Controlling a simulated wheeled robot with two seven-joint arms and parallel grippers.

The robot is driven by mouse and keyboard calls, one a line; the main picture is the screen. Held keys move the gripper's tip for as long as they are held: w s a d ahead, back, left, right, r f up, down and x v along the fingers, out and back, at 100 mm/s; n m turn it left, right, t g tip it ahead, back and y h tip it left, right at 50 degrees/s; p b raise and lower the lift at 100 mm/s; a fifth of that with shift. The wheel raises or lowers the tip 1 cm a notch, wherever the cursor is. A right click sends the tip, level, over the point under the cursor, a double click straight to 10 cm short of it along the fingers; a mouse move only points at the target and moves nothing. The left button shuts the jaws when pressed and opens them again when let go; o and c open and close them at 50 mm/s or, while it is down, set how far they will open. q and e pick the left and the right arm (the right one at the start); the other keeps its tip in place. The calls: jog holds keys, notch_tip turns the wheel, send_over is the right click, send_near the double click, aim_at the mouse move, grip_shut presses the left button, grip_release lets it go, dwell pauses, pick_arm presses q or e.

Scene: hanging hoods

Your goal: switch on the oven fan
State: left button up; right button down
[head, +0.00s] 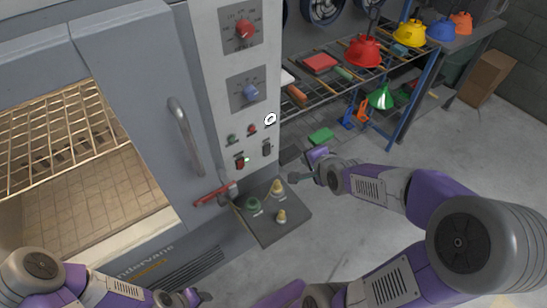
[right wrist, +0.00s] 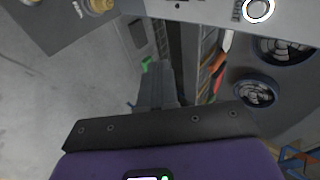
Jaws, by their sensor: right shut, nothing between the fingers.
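The oven (head: 115,60) stands at the left with a grey upright control panel (head: 215,60). The labels are too small to tell which one is the fan. My right gripper (head: 296,177) is shut and empty, right of the panel's lower part and apart from it. Its fingers show in the right wrist view (right wrist: 160,90). My left gripper (head: 203,296) is low at the bottom; its jaws are unclear.
A white ring (head: 270,119) shows at the panel's right edge. A ledge (head: 262,232) with green and yellow knobs juts out below the panel. A red lever (head: 212,195) and door handle (head: 184,135) are nearby. A tool rack (head: 325,95) stands behind; the floor at right is open.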

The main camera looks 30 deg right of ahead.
jog(key=shift+s+a+f+n+t+y+b, duration=0.15)
jog(key=shift+a+f+t+y+b, duration=0.2)
jog(key=shift+a, duration=0.3)
jog(key=shift+s+a+f+n+t+y+b, duration=0.1)
jog(key=shift+a+y+b, duration=0.35)
jog(key=shift+a, duration=0.15)
jog(key=shift+s+a+f+n+t+y+b, duration=0.15)
jog(key=shift+a+f+y+b, duration=0.2)
jog(key=shift+a, duration=0.3)
jog(key=shift+r, duration=0.1)
jog(key=shift+w, duration=0.15)
send_near(268, 154)
jog(key=s+f+x, duration=0.1)
jog(key=x, duration=0.4)
jog(key=shift+w+r, duration=0.15)
jog(key=shift+w, duration=0.9)
